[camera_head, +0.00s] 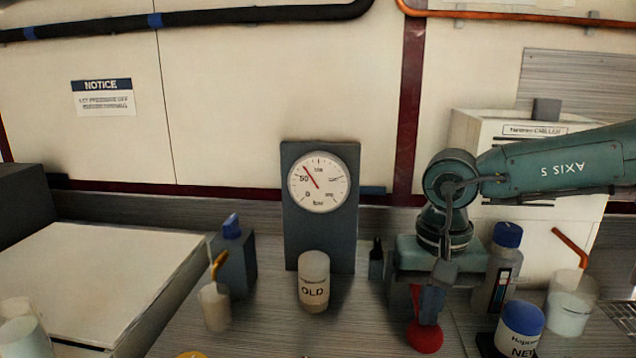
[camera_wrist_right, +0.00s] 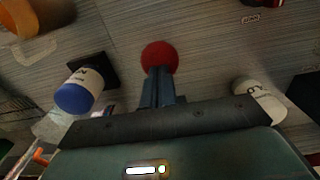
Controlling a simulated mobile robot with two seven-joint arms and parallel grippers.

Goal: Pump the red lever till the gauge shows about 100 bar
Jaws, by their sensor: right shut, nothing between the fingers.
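The red lever shows as a red ball knob (camera_head: 425,338) with a bit of red shaft above it, mostly hidden behind my right gripper (camera_head: 431,318). The knob also shows in the right wrist view (camera_wrist_right: 160,56), right at the tips of my gripper's fingers (camera_wrist_right: 158,77). The fingers are shut with nothing between them. They touch or almost touch the knob; I cannot tell which. The round gauge (camera_head: 318,190) sits on a dark upright panel. Its red needle points up and left, between the 50 mark and the top, roughly 70 bar. My left gripper is out of view.
A white "OLD" jar (camera_head: 314,283) stands before the gauge panel. Right of the lever are a blue-capped "NEW" jar (camera_head: 521,326), a blue-capped bottle (camera_head: 504,265) and a clear beaker (camera_head: 570,303). A small block with a blue switch (camera_head: 232,228) stands left.

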